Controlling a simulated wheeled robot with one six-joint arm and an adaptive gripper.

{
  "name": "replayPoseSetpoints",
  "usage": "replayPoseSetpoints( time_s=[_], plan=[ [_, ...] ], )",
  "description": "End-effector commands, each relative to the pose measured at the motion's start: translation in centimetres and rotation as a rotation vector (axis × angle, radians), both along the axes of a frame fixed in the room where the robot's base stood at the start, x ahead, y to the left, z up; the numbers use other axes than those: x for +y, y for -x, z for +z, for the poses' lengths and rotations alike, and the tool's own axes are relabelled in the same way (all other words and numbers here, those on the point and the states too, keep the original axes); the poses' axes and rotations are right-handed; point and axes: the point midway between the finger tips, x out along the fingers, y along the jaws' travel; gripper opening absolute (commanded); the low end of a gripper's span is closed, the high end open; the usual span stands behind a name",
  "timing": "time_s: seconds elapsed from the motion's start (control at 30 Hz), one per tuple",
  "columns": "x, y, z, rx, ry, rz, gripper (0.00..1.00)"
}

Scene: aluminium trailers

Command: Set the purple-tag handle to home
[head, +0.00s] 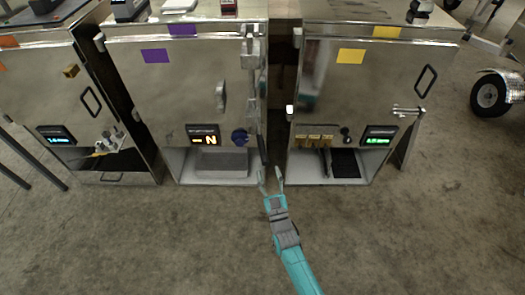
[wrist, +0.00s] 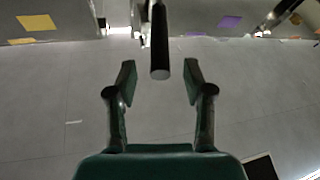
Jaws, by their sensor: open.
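The purple-tag cabinet (head: 185,85) stands in the middle of the head view, with a purple tag (head: 155,56) on its front. Its handle (head: 253,85) is a metal linkage down the right edge of the front, hanging down to a dark grip (head: 264,148). My gripper (head: 270,177) is open and empty, just below the low end of the grip. In the wrist view the dark grip (wrist: 160,58) points between the spread fingers of my gripper (wrist: 160,80); neither finger visibly touches it. The handle's marked positions are too small to read.
A yellow-tag cabinet (head: 345,95) stands close to the right, with a narrow dark gap between. An orange-tag cabinet (head: 60,100) stands on the left. The floor (head: 150,240) in front is clear.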

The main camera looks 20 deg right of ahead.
Motion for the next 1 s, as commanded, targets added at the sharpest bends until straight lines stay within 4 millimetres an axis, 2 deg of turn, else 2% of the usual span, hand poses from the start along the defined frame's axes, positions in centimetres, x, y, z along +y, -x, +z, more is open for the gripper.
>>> replayPoseSetpoints(
  time_s=[0.2,0.4,0.6,0.9,0.93,1.0],
  plan=[
    [-0.3,-3.8,1.6,-0.002,0.000,-0.001,0.52],
    [-0.4,-6.4,2.6,0.000,0.000,-0.001,0.52],
    [-0.5,-7.6,3.1,0.000,-0.001,-0.001,0.52],
    [-0.5,-7.8,3.2,0.001,0.000,0.000,0.52],
    [-0.5,-7.8,3.2,0.001,-0.001,0.000,0.47],
    [-0.5,-7.8,3.2,0.000,0.000,0.000,0.29]
  ],
)
